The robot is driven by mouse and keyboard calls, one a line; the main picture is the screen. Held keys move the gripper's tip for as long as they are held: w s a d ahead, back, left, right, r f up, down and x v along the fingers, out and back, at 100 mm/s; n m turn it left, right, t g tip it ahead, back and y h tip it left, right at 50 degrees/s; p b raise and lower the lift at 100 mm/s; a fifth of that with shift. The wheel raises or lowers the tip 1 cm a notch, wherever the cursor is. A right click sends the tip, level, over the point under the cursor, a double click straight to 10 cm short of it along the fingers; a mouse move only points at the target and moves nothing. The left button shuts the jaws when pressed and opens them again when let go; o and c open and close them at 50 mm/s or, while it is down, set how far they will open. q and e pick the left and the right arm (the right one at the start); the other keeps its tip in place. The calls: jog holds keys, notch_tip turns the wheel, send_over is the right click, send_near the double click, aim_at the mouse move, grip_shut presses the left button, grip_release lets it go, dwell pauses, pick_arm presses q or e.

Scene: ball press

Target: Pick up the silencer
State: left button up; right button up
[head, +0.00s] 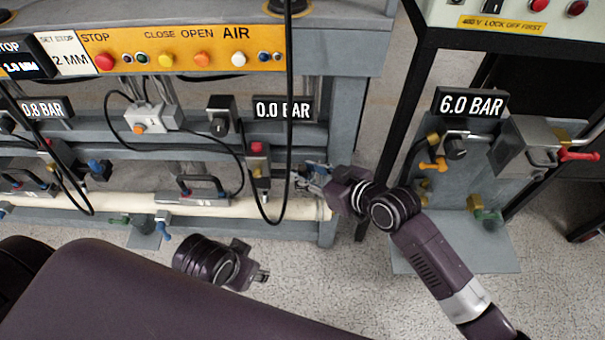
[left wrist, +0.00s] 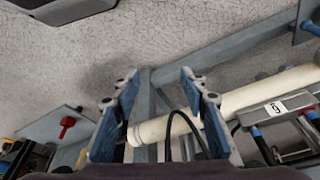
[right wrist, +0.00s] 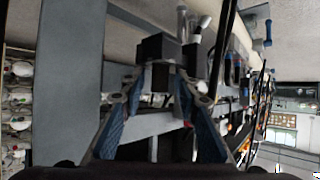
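My right gripper (head: 310,179) is at the right end of the press frame, beside the end of the long cream tube (head: 237,206). In the right wrist view its blue-padded fingers (right wrist: 158,82) are apart, and a dark block with a pale stem (right wrist: 157,48) shows between and beyond the tips. I cannot tell whether they touch it. No part is clearly recognisable as the silencer; it may be among the small fittings hidden by the right gripper. My left gripper (head: 263,276) is low in front of the press. Its fingers are apart and empty in the left wrist view (left wrist: 158,78).
A black cable (head: 289,110) hangs down near my right gripper. The yellow control panel (head: 180,58) is above. A regulator stand (head: 440,230) with brass fittings and a 6.0 BAR display (head: 470,103) stands at the right.

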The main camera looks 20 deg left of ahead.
grip_shut()
jog(key=shift+r, duration=0.1)
